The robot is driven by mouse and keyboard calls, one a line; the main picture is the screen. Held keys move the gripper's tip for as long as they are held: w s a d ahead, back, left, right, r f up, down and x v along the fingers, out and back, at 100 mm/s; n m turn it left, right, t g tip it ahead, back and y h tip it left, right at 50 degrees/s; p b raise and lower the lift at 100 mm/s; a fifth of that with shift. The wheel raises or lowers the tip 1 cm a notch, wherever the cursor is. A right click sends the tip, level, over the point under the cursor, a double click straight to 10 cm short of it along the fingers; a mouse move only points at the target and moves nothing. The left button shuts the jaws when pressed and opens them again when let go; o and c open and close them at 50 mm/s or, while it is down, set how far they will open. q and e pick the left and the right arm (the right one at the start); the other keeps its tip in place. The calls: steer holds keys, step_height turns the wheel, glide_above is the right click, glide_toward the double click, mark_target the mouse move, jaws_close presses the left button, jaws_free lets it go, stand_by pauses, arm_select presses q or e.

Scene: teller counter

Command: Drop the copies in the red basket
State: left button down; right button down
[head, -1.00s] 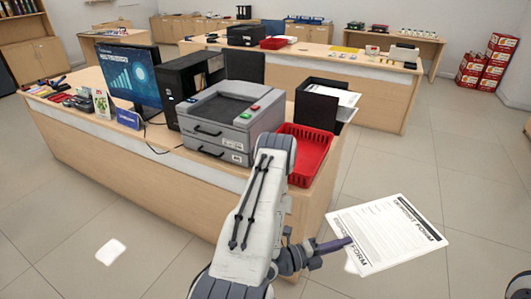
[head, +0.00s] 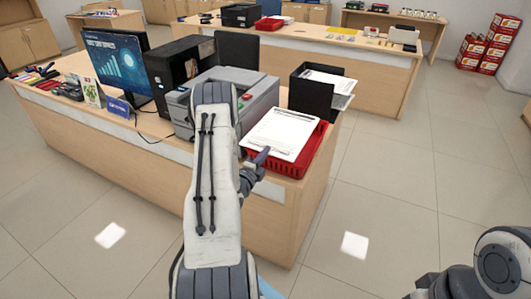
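The copies (head: 283,132) show as a white printed sheet, roughly level over the red basket (head: 297,170) at the right end of the near counter. The sheet covers most of the basket's opening. The basket's red rim and front wall show around it. I cannot tell whether the sheet rests on the basket or hangs just above it. My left gripper (head: 263,156) is at the sheet's near left edge, with its purple-grey fingers closed on that edge. My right arm shows at the lower right, but its gripper is out of view.
A grey printer (head: 258,100) stands left of the basket, partly behind my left arm. A black paper tray (head: 310,97) with papers stands behind the basket. A monitor (head: 118,68) and a black computer tower (head: 172,68) are further left. Another red basket (head: 268,24) sits on the rear counter.

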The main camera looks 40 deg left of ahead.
arm_select(q)
steer(key=w+f+b, duration=0.1)
steer(key=w, duration=0.1)
steer(key=w+a+f+b, duration=0.1)
steer(key=w+f+b, duration=0.1)
steer(key=w, duration=0.1)
steer(key=w+f+b, duration=0.1)
steer(key=w, duration=0.1)
steer(key=shift+w+a+f, duration=0.3)
steer(key=shift+a+f, duration=0.05)
steer(key=shift+a, duration=0.05)
steer(key=shift+b+x, duration=0.9)
steer(key=shift+x, duration=0.15)
steer(key=shift+f, duration=0.1)
steer(key=c, duration=1)
jaws_free()
steer(key=b+v, duration=0.1)
steer(key=v, duration=0.9)
steer(key=shift+s+b, duration=0.3)
steer(key=shift+b, duration=0.05)
steer(key=shift+d, duration=0.1)
